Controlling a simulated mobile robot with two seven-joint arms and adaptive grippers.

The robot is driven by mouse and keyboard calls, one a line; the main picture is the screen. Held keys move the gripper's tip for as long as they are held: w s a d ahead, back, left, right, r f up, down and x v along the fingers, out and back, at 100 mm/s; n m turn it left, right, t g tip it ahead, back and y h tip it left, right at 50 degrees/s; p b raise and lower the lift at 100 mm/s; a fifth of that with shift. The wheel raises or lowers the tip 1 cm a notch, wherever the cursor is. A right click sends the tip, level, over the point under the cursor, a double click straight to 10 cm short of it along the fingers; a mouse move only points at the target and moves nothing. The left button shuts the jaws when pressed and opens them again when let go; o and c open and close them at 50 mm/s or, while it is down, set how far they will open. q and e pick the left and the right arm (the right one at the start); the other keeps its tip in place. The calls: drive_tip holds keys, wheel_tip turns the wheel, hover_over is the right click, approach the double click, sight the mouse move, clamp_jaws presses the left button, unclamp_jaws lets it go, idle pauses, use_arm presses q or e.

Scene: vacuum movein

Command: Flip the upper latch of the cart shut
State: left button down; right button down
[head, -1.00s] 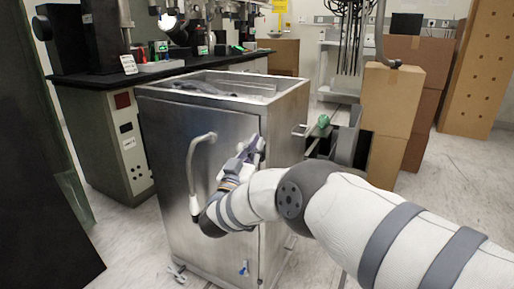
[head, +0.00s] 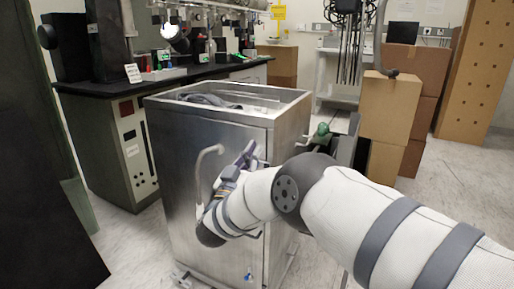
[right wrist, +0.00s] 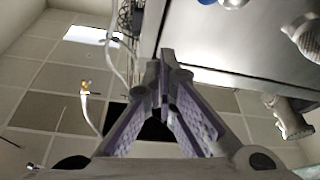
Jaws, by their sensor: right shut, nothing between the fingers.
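The metal cart (head: 222,138) stands in the middle of the head view, its door facing me. My right gripper (head: 250,147) is at the door's right edge, high up, with its fingers pointing up. The upper latch is hidden or too small to tell apart there. The right wrist view shows the fingers (right wrist: 167,70) shut with nothing between them. They are beside the cart's metal face (right wrist: 240,45). A blue and silver fitting (right wrist: 232,3) is cut off at that view's top edge; I cannot tell which latch it is. My left gripper is not in view.
A curved handle (head: 200,170) sticks out of the door, left of my right gripper. A blue lower latch (head: 249,276) is near the door's bottom. A black-topped lab bench (head: 110,84) stands behind left, cardboard boxes (head: 388,105) behind right. Open floor (head: 445,185) lies right.

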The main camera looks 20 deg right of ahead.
drive_tip(key=v, duration=0.6)
drive_tip(key=shift+s+d+f, duration=0.2)
drive_tip(key=shift+f, duration=0.05)
